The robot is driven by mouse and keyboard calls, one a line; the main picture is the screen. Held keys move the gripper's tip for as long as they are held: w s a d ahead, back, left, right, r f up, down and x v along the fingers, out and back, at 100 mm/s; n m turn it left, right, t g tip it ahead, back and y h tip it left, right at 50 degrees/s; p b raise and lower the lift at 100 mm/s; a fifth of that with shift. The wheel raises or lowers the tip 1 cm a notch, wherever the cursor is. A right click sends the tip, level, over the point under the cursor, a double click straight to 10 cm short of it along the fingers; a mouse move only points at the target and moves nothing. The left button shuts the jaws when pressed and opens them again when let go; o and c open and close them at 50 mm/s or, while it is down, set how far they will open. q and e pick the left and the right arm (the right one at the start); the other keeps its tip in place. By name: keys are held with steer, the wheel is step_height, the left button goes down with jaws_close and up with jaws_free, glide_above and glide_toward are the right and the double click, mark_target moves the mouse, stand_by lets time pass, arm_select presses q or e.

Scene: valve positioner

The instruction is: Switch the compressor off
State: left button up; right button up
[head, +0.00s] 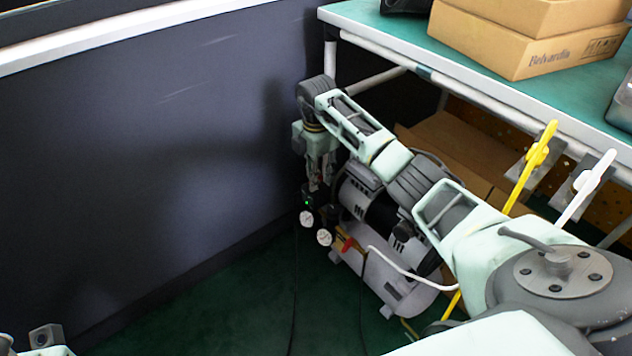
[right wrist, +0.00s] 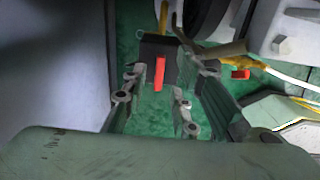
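The compressor (head: 402,288) stands on the green floor under the bench, with a silver tank, a dark motor and two round gauges (head: 324,237) at its left end. My right gripper (head: 316,182) hangs over that end. In the right wrist view, a black box with a red lever (right wrist: 159,73) shows between the fingers of my right gripper (right wrist: 172,72). The fingers are apart, one on each side of the box; whether they touch it I cannot tell. My left gripper's fingers are not in view.
The green-topped bench (head: 470,60) carries cardboard boxes (head: 530,40). A dark wall (head: 150,150) stands close left of my right gripper. A white hose (head: 410,272) crosses the compressor.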

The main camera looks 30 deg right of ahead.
steer(key=shift+f, duration=0.95)
steer(key=shift+c, duration=0.2)
jaws_close()
